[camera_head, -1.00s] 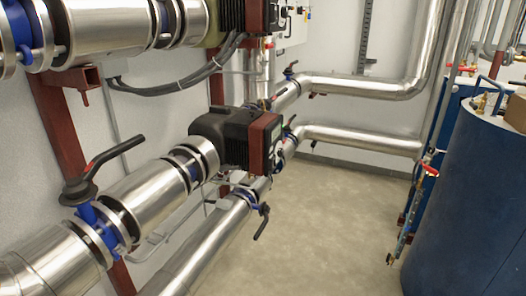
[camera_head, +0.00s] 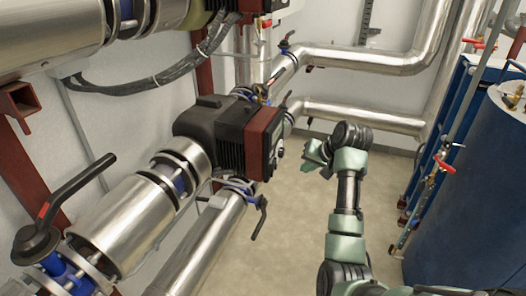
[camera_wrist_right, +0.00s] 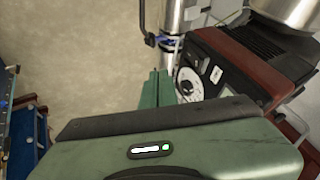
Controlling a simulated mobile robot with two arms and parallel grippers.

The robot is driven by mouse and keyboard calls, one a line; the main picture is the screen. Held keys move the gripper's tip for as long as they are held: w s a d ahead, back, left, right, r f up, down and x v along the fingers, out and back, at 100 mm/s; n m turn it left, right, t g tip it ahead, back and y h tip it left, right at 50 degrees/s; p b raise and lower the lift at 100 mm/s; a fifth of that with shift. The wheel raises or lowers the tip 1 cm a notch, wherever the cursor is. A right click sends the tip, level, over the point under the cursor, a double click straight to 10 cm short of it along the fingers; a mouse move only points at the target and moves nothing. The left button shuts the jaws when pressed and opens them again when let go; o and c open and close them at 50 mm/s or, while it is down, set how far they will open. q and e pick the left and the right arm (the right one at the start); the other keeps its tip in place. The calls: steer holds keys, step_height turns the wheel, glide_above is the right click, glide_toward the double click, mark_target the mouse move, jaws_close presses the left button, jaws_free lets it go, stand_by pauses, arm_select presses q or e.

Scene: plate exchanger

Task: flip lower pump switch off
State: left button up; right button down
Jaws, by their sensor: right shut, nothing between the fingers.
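The lower pump (camera_head: 232,138) has a black body and a red-brown front housing, and sits on the silver pipe in the middle of the head view. Its front face turns right, toward my right arm. In the right wrist view the pump (camera_wrist_right: 258,62) is at the upper right, with a round dial and a small white label on its face; I cannot make out the switch position. My right gripper (camera_head: 311,157) is shut and empty, to the right of the pump face and apart from it. My left gripper is not in view.
A black valve lever (camera_head: 75,190) on a blue valve stands at the left. A smaller black lever (camera_head: 261,217) hangs below the pump. A blue tank (camera_head: 470,200) stands at the right. The floor (camera_head: 300,235) between pipes and tank is clear.

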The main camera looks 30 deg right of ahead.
step_height(320, 180, up, 2)
steer(key=p, duration=0.3)
glide_toward(275, 167)
steer(key=shift+d+x, duration=0.2)
steer(key=shift+x, duration=2.35)
steer(key=shift+s+f, duration=0.15)
steer(key=shift+s, duration=0.05)
steer(key=shift+w+a+r+p, duration=0.1)
steer(key=shift+w+r+p, duration=0.1)
steer(key=shift+r+p, duration=0.25)
steer(key=shift+a+f, duration=0.1)
steer(key=shift+f, duration=0.2)
